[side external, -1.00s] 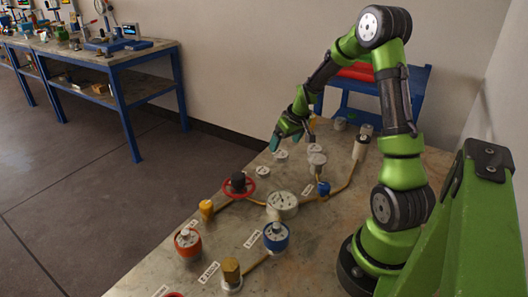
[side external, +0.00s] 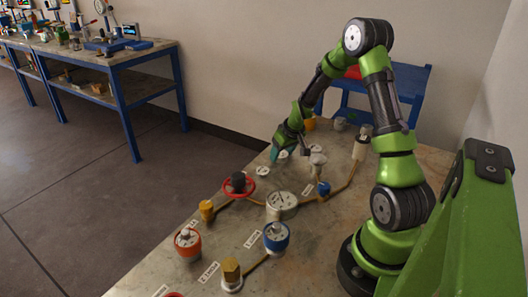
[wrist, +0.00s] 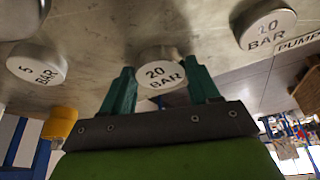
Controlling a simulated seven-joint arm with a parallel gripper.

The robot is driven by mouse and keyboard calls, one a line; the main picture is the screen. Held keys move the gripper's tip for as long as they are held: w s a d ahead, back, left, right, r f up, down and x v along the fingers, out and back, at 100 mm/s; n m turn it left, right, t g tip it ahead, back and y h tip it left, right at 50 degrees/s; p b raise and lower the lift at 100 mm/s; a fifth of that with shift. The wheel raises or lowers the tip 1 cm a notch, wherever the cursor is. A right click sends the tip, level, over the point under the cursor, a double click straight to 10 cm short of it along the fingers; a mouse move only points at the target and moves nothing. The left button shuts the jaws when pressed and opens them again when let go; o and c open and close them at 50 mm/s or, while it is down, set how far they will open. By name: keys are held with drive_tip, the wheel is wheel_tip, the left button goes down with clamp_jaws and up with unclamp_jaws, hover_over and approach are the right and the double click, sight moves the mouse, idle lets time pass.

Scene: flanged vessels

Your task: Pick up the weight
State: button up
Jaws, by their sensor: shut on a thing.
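A round white weight (wrist: 158,62) marked "20 BAR" sits between my gripper's two teal fingers in the wrist view. My gripper (wrist: 162,88) is shut on it, one finger at each side. In the side view my gripper (side external: 288,154) is low over the far part of the bench, and the weight (side external: 283,154) shows only partly between the fingers. I cannot tell whether the weight touches the bench.
A white round piece (side external: 263,171) lies nearer the camera. A grey-topped fitting (side external: 318,160), a brass pipe (side external: 343,184), a gauge (side external: 282,204) and a red handwheel (side external: 238,187) stand nearby. A yellow part (wrist: 60,122) shows in the wrist view.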

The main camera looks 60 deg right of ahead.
drive_tip(key=c, duration=0.5)
drive_tip(key=shift+r, duration=0.1)
